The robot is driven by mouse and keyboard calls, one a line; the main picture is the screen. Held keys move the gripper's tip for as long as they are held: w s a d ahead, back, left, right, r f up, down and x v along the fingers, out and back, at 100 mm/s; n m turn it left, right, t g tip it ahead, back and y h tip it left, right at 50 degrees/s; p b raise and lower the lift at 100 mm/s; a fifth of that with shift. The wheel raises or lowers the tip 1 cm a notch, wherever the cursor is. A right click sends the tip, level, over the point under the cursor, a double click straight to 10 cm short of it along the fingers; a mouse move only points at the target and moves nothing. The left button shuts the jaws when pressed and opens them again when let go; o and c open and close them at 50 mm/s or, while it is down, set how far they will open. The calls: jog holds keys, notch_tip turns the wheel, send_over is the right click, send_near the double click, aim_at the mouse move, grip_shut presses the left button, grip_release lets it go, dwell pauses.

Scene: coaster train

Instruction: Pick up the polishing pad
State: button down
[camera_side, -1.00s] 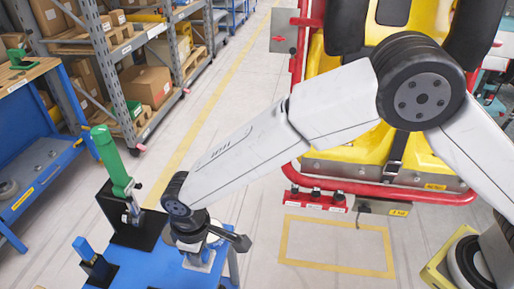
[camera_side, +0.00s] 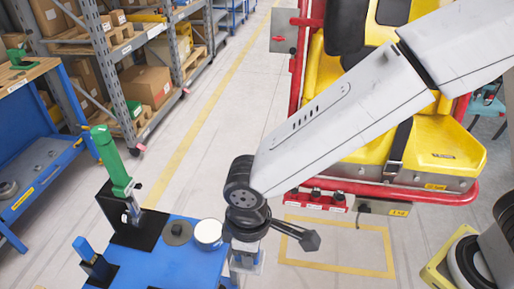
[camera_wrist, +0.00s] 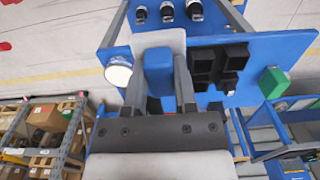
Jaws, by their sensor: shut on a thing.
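My gripper (camera_wrist: 160,82) is shut on a blue block (camera_wrist: 158,68) in the wrist view, one grey finger on each side. The frames do not make certain that this block is the polishing pad. In the side view my gripper (camera_side: 247,258) is over the right edge of the blue table (camera_side: 180,268). The block is hard to make out there. A dark round disc (camera_side: 177,233) and a white-topped round item (camera_side: 208,233) sit on the table to its left. The white-topped item also shows in the wrist view (camera_wrist: 118,72).
A green-handled tool (camera_side: 116,172) and a blue-handled tool (camera_side: 84,252) stand in black holders left on the table. A yellow coaster car (camera_side: 445,150) with a red frame stands behind at right. Shelves (camera_side: 125,70) line the upper left.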

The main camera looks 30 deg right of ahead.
jog(key=shift+s, duration=0.1)
dwell(0.4)
jog(key=c, duration=0.9)
grip_release()
jog(key=shift+c, duration=0.2)
grip_shut()
jog(key=w+a+f, duration=0.1)
jog(key=w+f, duration=0.1)
jog(key=w, duration=1.4)
jog(key=shift+w+f, duration=0.3)
jog(key=shift+w, duration=0.05)
